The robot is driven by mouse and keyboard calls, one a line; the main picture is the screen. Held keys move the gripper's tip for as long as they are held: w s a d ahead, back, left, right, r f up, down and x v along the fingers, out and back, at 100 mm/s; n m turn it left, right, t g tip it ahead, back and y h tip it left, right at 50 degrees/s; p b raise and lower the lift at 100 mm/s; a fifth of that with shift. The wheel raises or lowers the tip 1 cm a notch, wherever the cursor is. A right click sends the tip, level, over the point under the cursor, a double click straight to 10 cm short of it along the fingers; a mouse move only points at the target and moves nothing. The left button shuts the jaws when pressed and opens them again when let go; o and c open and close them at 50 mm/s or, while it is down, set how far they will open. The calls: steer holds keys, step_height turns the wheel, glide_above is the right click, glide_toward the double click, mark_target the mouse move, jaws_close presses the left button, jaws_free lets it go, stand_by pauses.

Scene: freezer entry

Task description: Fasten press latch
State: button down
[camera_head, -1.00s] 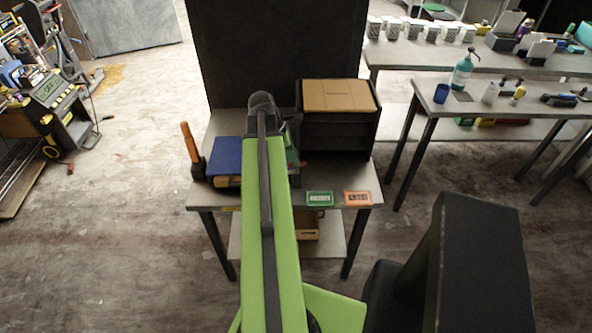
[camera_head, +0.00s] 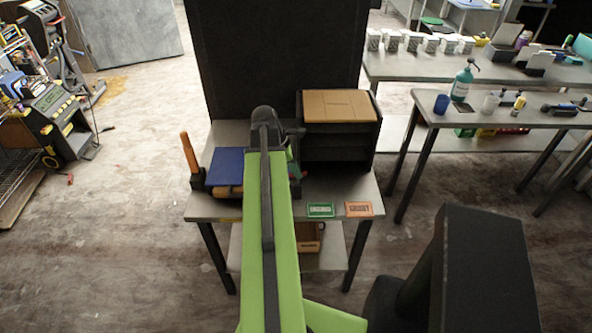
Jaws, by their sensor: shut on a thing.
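My green arm reaches forward over the grey work table (camera_head: 205,207), and its far end covers the middle of the table. My gripper (camera_head: 294,140) is mostly hidden behind the arm's end; only a dark part shows at its right. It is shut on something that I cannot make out. I cannot pick out the press latch; it may be hidden behind my arm. A blue flat-topped item (camera_head: 226,166) with a yellow-orange lower part lies left of the arm. An orange handle (camera_head: 188,152) stands upright, slightly tilted, in a black base beside it.
A dark open-fronted box (camera_head: 345,148) with a cardboard-coloured top stands right of my arm. Green (camera_head: 320,210) and orange (camera_head: 358,209) labels lie at the table's front edge. A tall dark panel (camera_head: 280,60) rises behind. Another table (camera_head: 500,115) stands right.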

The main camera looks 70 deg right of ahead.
steer(key=shift+w+d+m+y, duration=0.1)
steer(key=shift+m+y, duration=0.2)
steer(key=shift+m, duration=0.4)
steer(key=c, duration=1.4)
jaws_free()
steer(key=shift+c, duration=0.2)
steer(key=shift+r+p, duration=0.4)
steer(key=p+v, duration=1.5)
steer(key=v, duration=0.1)
steer(key=shift+w+r, duration=0.15)
steer(key=shift+w, duration=0.35)
